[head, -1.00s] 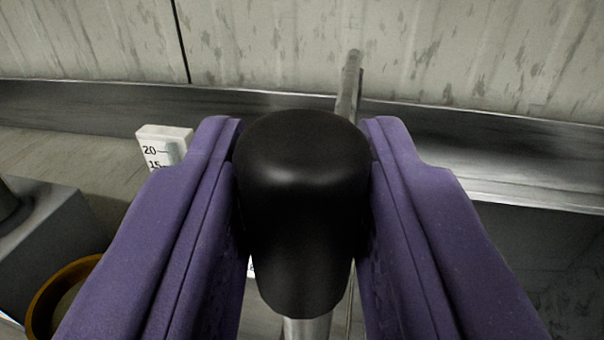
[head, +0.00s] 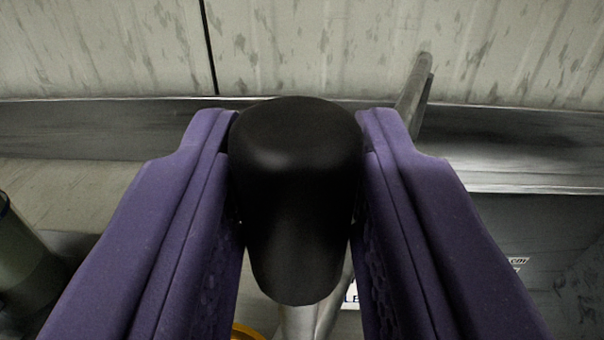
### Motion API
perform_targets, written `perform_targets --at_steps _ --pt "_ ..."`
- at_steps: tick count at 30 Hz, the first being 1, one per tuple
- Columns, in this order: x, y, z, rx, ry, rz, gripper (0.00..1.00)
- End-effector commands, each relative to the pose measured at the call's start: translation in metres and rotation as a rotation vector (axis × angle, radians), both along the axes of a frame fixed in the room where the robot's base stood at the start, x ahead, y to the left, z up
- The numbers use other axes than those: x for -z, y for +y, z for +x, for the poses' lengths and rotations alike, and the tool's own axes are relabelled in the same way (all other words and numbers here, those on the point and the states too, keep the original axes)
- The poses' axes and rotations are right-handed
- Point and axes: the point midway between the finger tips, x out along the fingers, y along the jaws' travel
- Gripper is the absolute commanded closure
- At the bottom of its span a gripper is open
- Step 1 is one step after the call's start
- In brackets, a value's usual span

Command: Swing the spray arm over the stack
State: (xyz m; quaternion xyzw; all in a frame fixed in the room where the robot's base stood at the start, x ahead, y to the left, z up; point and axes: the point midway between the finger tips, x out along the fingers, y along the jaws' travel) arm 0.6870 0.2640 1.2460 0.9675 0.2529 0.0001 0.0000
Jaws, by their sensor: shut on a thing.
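My gripper (head: 298,160) fills the middle of the head view, its two purple fingers on either side of a black rounded knob (head: 296,200). The fingers are shut on the knob and touch its sides. A pale metal rod (head: 298,320) runs down from under the knob. A grey metal tube (head: 413,95) stands up behind the right finger; I cannot tell whether it joins the knob's rod. I cannot make out the stack for sure.
A stained, ribbed pale wall (head: 330,50) stands at the back, with a metal ledge (head: 80,125) along its foot. A dark green cylinder (head: 25,255) is at the left edge. A yellow-orange rim (head: 247,332) shows at the bottom.

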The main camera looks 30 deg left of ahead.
Motion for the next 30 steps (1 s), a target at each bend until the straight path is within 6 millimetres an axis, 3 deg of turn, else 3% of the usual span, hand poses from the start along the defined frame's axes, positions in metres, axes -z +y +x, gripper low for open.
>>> perform_targets --at_steps 3,9,24,25,27,30 --pt "0.004 0.029 -0.001 -0.004 0.001 0.002 1.00" --pt "0.002 0.056 0.001 -0.003 0.001 0.000 1.00" --pt "0.000 0.065 0.002 0.000 0.001 0.000 1.00" --pt "0.000 0.065 0.002 0.000 0.001 0.000 0.66" --pt "0.000 0.065 0.002 0.000 0.001 0.000 0.50" --pt "0.000 0.064 0.002 0.000 0.000 0.000 0.50"
